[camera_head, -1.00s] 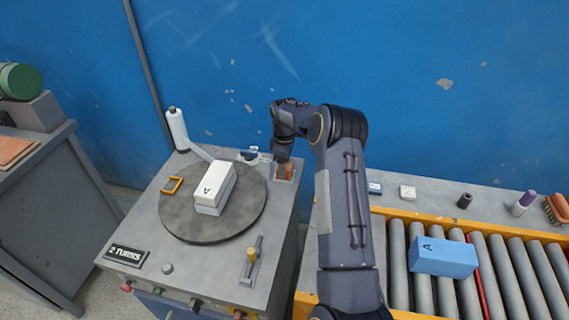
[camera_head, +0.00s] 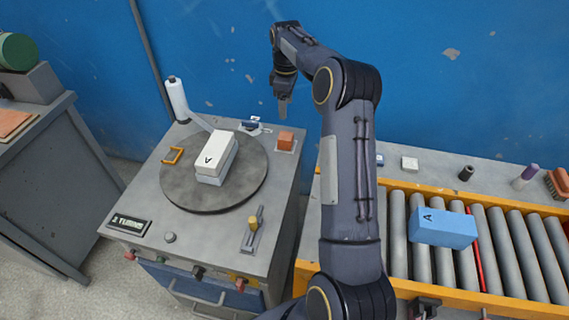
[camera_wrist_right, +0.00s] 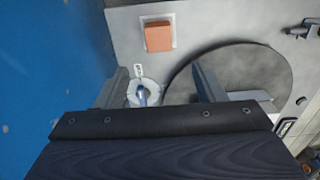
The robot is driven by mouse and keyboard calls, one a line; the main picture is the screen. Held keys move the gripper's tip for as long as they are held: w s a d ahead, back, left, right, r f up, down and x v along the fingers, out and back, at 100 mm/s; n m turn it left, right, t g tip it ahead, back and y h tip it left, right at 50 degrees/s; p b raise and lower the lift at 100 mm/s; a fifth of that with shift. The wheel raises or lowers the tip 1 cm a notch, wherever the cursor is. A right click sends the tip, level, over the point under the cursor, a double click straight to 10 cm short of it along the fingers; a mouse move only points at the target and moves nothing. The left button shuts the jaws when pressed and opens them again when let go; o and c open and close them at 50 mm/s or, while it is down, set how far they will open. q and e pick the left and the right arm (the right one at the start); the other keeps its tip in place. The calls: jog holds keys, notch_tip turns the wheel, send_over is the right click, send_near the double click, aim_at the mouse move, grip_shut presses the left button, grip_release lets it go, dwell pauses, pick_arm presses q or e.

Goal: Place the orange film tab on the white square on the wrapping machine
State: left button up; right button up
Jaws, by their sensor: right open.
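The orange film tab (camera_head: 285,139) sits on the white square (camera_head: 293,148) at the back right corner of the wrapping machine (camera_head: 160,225). The right wrist view shows the tab (camera_wrist_right: 159,37) inside the pale border of the white square (camera_wrist_right: 176,27). My right gripper (camera_head: 283,112) is raised above and behind the tab, apart from it. Its two fingers stand apart with nothing between them in the right wrist view (camera_wrist_right: 165,85). My left gripper is not seen clearly; a dark piece shows at the bottom edge of the head view.
A round turntable (camera_head: 180,195) carries a white and blue box (camera_head: 214,158). A white film roll (camera_head: 178,100) stands at the machine's back left. A roller conveyor (camera_head: 490,265) with a blue box (camera_head: 443,229) lies to the right. A blue wall is behind.

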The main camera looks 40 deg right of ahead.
jog(key=s+a+r+m+t+y, duration=0.1)
jog(key=s+a+r+m+t, duration=0.25)
jog(key=s+a+r, duration=0.9)
jog(key=s+a+f+m+t+y, duration=0.1)
jog(key=s+a+f+m, duration=0.2)
jog(key=s+a, duration=0.4)
jog(key=s+a+f+m+t+y, duration=0.1)
jog(key=s+a+f+m, duration=0.2)
jog(key=s+a, duration=0.4)
jog(key=s+f, duration=0.1)
jog(key=s, duration=0.5)
jog(key=shift+s+a+f+y, duration=0.2)
jog(key=shift+s+y, duration=0.1)
jog(key=shift+y, duration=0.1)
